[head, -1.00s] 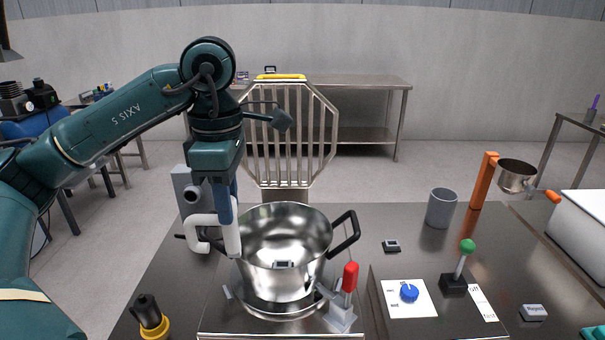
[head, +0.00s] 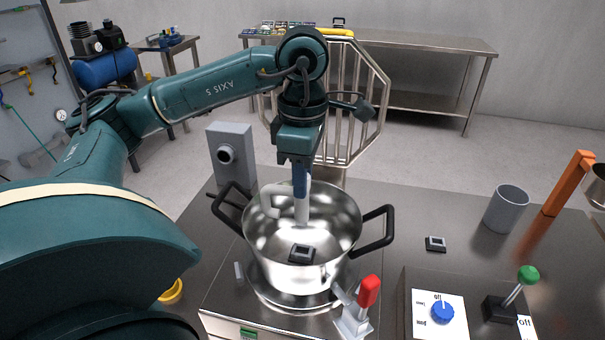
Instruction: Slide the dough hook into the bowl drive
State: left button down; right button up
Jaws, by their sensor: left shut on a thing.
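The dough hook (head: 270,201) is a pale, curved piece with an upright shank. My left gripper (head: 301,184) points down and is shut on the shank. The hook hangs over the open steel bowl (head: 345,235), its curve toward the left and its lower part within the bowl's outline. I cannot tell whether it touches the bowl wall. A grey box with a round dark-centred hub (head: 228,154) stands behind the bowl to the left; it looks like the drive. The hook is apart from this hub in the picture. My right gripper is not in view.
The bowl has black side handles (head: 376,232) and stands on a steel base. A red-handled clamp (head: 368,292) is at its front right. A blue dial panel (head: 440,312), green-knobbed lever (head: 527,275) and grey cup (head: 507,208) are to the right. A barred guard (head: 352,105) stands behind.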

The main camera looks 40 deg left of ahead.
aim_at(303, 210)
pick_arm(q)
jog(key=shift+f+b, duration=0.5)
jog(key=shift+f, duration=0.15)
jog(key=shift+f+b, duration=0.85)
jog(key=shift+f, duration=0.05)
notch_tip(303, 210, down, 3)
jog(key=b, duration=0.2)
jog(key=shift+b, duration=0.35)
jog(key=shift+f+b, duration=0.25)
jog(key=shift+b, duration=0.05)
jog(key=shift+r, duration=0.2)
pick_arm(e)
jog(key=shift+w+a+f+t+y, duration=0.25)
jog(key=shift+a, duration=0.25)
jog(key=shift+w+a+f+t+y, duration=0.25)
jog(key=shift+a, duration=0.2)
pick_arm(q)
jog(key=shift+f, duration=0.15)
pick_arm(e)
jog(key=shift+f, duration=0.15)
pick_arm(q)
jog(key=shift+f, duration=0.35)
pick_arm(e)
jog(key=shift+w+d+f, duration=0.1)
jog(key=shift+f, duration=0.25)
pick_arm(q)
jog(key=shift+f+b, duration=0.3)
jog(key=shift+b, duration=0.25)
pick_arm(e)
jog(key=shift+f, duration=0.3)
